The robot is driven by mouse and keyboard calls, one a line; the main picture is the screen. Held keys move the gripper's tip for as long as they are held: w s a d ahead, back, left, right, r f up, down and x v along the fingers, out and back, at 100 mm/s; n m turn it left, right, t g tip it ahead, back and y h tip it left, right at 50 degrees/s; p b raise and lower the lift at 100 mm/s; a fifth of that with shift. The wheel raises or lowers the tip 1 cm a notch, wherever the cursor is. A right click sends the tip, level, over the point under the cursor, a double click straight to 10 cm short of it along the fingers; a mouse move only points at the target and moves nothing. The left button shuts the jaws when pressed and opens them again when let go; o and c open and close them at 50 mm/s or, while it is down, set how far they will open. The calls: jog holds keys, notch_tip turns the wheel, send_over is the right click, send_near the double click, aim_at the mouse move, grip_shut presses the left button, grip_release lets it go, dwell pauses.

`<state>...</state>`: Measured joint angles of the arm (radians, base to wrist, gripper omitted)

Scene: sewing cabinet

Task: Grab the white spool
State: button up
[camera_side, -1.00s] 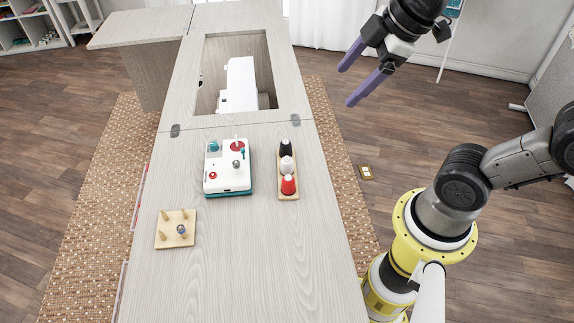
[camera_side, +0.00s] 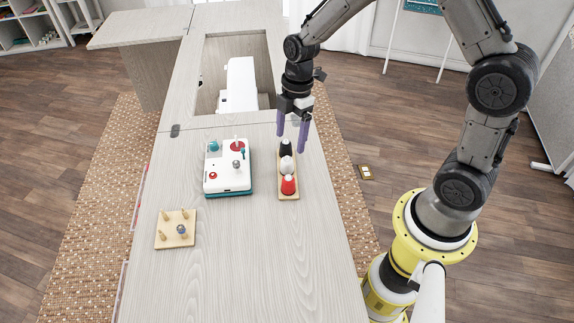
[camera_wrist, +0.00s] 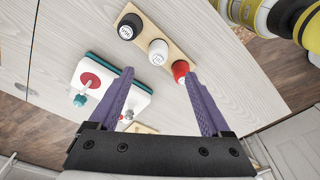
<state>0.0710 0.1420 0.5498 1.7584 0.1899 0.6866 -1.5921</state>
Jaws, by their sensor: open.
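The white spool (camera_side: 286,165) stands in the middle of a row of three on a small wooden holder (camera_side: 281,196). It also shows in the wrist view (camera_wrist: 158,51), upright between the black spool (camera_side: 286,147) and the red spool (camera_side: 288,185). My gripper (camera_side: 291,144) points down, with its two purple fingers apart and nothing between them. In the side view it appears above the black spool end of the holder. In the wrist view, the spools lie beyond the fingertips. Contact with any spool is not visible.
A white and teal device (camera_side: 227,167) with knobs sits left of the spools on the cabinet top. A wooden peg board (camera_side: 176,229) lies at the front left. The white sewing machine (camera_side: 239,84) sits in the opening behind. The front right of the top is clear.

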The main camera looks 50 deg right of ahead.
aim_at(287, 161)
jog(key=f, duration=0.9)
jog(key=shift+w+a+f, duration=0.2)
jog(key=shift+w+a, duration=0.05)
jog(key=shift+a, duration=0.15)
grip_shut()
